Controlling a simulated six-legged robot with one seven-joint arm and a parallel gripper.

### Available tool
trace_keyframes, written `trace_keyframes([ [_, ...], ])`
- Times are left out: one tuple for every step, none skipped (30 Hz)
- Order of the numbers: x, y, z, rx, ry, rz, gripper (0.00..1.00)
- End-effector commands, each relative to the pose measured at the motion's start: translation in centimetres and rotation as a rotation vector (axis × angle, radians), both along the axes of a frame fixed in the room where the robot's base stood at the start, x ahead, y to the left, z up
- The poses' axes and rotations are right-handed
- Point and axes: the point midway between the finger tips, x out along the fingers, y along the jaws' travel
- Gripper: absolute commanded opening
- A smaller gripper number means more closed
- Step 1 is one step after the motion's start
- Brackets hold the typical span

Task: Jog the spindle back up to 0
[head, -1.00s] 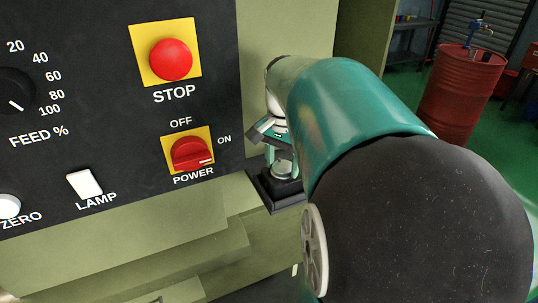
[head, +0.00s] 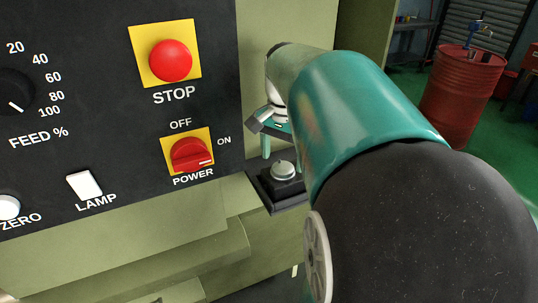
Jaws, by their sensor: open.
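A silver round knob (head: 284,171) sits on top of a small black box (head: 282,192) on a ledge beside the control panel. I cannot tell from here whether it is a button or a jog control. My gripper (head: 275,147) is open and empty just above the knob, apart from it. One teal finger shows on the left; the other is mostly hidden by my arm. The spindle and any position readout are not in view.
The dark panel carries a red STOP button (head: 170,61), a red POWER switch (head: 192,155), a white LAMP switch (head: 84,184), a white ZERO button (head: 9,207) and a FEED knob (head: 10,92). A red drum (head: 461,97) stands at the back right.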

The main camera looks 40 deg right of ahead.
Motion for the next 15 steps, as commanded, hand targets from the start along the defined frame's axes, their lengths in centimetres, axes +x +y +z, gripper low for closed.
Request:
trace_keyframes([
  [0.1,0.0,1.1,-0.002,-0.003,0.000,0.72],
  [0.1,-0.1,1.8,-0.003,-0.004,0.000,0.72],
  [0.1,-0.1,2.7,-0.003,-0.004,0.000,0.72],
  [0.0,-0.1,3.4,-0.003,-0.004,0.000,0.72],
  [0.1,-0.1,4.1,-0.003,-0.004,-0.001,0.72],
  [0.1,-0.1,5.0,-0.002,-0.004,-0.001,0.72],
  [0.1,-0.1,5.7,-0.004,-0.004,-0.001,0.72],
  [0.0,0.0,6.3,-0.002,-0.004,-0.001,0.72],
  [0.1,-0.1,7.2,-0.003,-0.004,0.000,0.72],
  [0.1,-0.1,7.8,-0.003,-0.004,0.000,0.72],
  [0.1,0.0,8.3,-0.002,-0.003,0.000,0.72],
  [0.1,0.0,9.0,-0.002,-0.003,0.000,0.72],
  [0.1,0.0,9.5,-0.002,-0.003,0.000,0.72],
  [0.1,0.0,9.9,-0.002,-0.002,0.000,0.72],
  [0.1,0.0,10.3,-0.002,-0.003,0.000,0.72],
])
